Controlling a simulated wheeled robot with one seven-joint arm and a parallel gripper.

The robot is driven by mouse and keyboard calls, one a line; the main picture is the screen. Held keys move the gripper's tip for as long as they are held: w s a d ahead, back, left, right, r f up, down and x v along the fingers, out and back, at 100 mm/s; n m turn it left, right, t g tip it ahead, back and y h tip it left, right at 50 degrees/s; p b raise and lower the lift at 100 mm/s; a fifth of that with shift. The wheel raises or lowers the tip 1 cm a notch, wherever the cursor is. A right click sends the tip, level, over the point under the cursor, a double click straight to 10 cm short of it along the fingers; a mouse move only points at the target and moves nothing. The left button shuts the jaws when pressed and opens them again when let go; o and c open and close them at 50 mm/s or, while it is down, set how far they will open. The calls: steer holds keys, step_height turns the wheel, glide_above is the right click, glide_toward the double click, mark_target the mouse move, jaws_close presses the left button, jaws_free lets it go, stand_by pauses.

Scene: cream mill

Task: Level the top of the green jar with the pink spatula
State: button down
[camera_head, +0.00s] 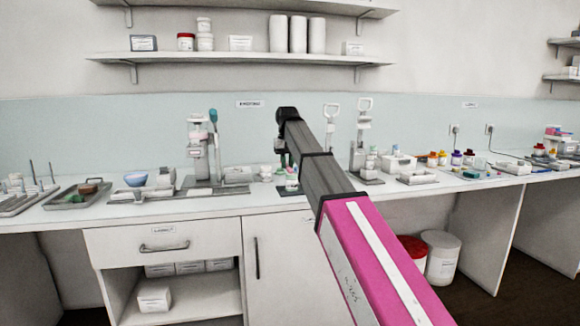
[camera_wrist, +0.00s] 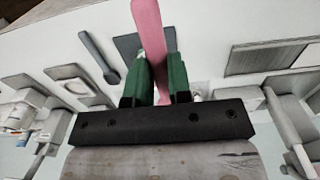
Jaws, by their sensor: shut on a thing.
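In the wrist view my gripper (camera_wrist: 162,72) has green fingers shut on the pink spatula (camera_wrist: 148,25). In the head view my gripper (camera_head: 287,160) is small and dark, partly behind my arm, above the back of the counter. A small pale, greenish jar (camera_head: 292,185) stands just below it on a dark mat. I cannot tell for sure that this is the green jar, nor whether the spatula touches it. The jar's top is not clear in either view.
A stand with a teal-headed tool (camera_head: 213,116) and a blue bowl (camera_head: 136,178) are to the left. The counter's front strip (camera_head: 150,215) is clear.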

steer(key=shift+d+f, duration=0.1)
steer(key=shift+d, duration=0.05)
steer(key=shift+w+d+f, duration=1)
steer(key=shift+d+f, duration=1.4)
steer(key=shift+d, duration=1)
steer(key=shift+s+a, duration=0.95)
steer(key=shift+a, duration=2.45)
steer(key=shift+r, duration=2.5)
steer(key=shift+s, duration=0.1)
